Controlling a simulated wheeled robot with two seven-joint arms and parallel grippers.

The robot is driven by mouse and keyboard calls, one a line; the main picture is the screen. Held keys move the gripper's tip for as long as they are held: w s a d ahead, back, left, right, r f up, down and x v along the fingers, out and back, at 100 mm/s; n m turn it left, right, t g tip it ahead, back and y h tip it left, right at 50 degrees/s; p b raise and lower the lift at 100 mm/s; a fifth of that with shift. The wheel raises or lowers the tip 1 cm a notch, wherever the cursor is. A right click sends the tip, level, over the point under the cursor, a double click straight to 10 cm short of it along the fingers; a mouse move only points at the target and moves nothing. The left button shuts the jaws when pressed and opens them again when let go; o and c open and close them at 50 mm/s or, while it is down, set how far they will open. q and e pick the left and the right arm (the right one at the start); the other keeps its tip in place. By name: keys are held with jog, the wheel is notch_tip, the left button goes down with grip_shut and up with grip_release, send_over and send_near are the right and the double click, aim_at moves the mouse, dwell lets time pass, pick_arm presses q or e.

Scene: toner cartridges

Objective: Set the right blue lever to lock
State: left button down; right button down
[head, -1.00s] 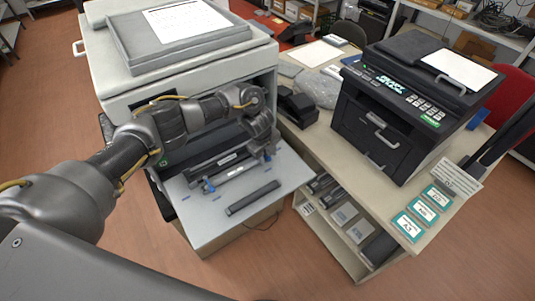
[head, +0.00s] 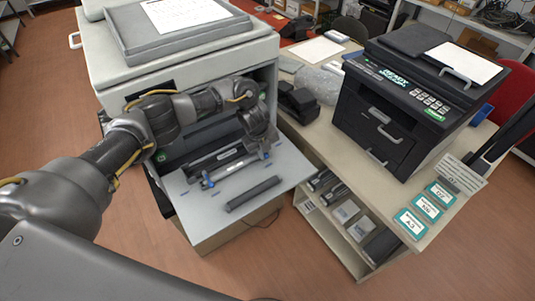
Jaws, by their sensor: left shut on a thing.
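The printer's open front tray (head: 190,208) holds a drum unit (head: 228,167) with a blue lever at each end. The left blue lever (head: 206,182) stands clear at the unit's near left end. The right blue lever (head: 266,155) shows as a small blue spot just below my left gripper (head: 269,147). My left gripper reaches down over the unit's right end and is shut on the right blue lever. Its fingertips and most of that lever are hard to make out. My right gripper is not in view.
A loose black toner cartridge (head: 253,193) lies in front of the unit on the tray. The large light-grey printer (head: 185,65) rises behind it. A black printer (head: 400,110) and label cards (head: 427,206) stand on the bench at right.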

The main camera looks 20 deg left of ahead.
pick_arm(q)
jog(key=shift+s+a+f+m, duration=0.1)
jog(key=shift+a+m, duration=0.05)
jog(key=shift+m, duration=0.25)
jog(key=c, duration=1.3)
grip_release()
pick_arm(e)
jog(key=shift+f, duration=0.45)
pick_arm(q)
jog(key=r, duration=0.3)
jog(key=s+a+r+b, duration=0.1)
jog(key=r, duration=0.6)
jog(key=shift+s+a+r+b, duration=0.2)
jog(key=shift+a+r+b, duration=0.1)
jog(key=shift+a+r, duration=0.1)
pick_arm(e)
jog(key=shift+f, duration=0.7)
